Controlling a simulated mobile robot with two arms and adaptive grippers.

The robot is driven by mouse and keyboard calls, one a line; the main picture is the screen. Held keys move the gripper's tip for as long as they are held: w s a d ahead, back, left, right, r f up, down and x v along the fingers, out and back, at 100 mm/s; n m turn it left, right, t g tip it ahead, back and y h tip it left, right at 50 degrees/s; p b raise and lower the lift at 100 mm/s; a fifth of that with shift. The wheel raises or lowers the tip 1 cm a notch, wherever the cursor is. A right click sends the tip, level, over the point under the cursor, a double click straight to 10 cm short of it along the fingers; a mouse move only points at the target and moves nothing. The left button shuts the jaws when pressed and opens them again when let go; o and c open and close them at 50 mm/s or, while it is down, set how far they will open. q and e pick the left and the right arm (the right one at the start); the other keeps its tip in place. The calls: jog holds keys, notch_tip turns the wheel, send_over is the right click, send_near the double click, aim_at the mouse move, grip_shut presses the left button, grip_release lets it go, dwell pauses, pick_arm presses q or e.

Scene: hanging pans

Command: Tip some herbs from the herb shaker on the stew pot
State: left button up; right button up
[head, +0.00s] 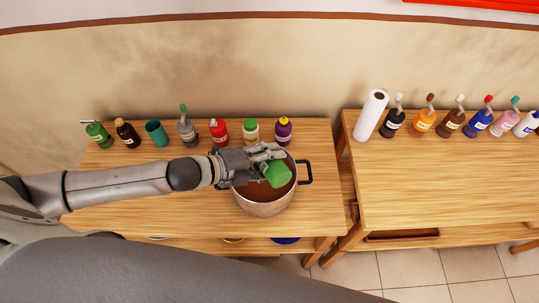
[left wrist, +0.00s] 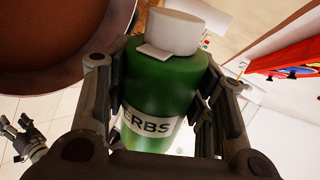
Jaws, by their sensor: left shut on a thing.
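My left gripper (head: 266,159) is shut on the green herb shaker (head: 278,174) and holds it over the stew pot (head: 263,208). In the left wrist view, the herb shaker (left wrist: 160,85) sits between the fingers, with a white cap (left wrist: 173,32) and a label reading "ERBS". It is tilted, and its cap is hidden in the head view. The steel pot has dark handles and brown stew inside; its dark red-brown inside fills the top left of the left wrist view. My right gripper (left wrist: 20,132) shows small there, its fingers apart and empty.
Several bottles, including a red one (head: 219,132) and a purple one (head: 283,130), and a teal cup (head: 156,133) line the back of the wooden table (head: 180,215). A second table (head: 450,185) at right holds a paper roll (head: 371,115) and several pump bottles. A gap separates the tables.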

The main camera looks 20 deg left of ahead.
pick_arm(q)
jog(key=shift+w+a+r+n+p, duration=0.15)
jog(key=shift+w+r+n+p, duration=0.05)
jog(key=shift+r+n+p, duration=0.1)
jog(key=shift+f+h, duration=0.2)
jog(key=shift+h, duration=0.1)
jog(key=shift+s+d+f, duration=0.2)
jog(key=shift+s, duration=0.05)
jog(key=shift+s+d+m+t+y, duration=0.1)
jog(key=shift+m+t+y, duration=0.2)
jog(key=shift+m+y, duration=0.25)
pick_arm(e)
jog(key=shift+w+a+r, duration=0.15)
jog(key=shift+a+r, duration=0.1)
jog(key=shift+r, duration=0.2)
pick_arm(q)
jog(key=shift+f, duration=0.1)
jog(key=shift+d+m+b, duration=0.1)
jog(key=shift+m+b, duration=0.25)
jog(key=shift+s+m+t+y, duration=0.1)
jog(key=shift+m+t+y, duration=0.35)
jog(key=shift+m+t, duration=0.05)
pick_arm(e)
jog(key=shift+f, duration=0.3)
pick_arm(q)
jog(key=shift+f, duration=0.15)
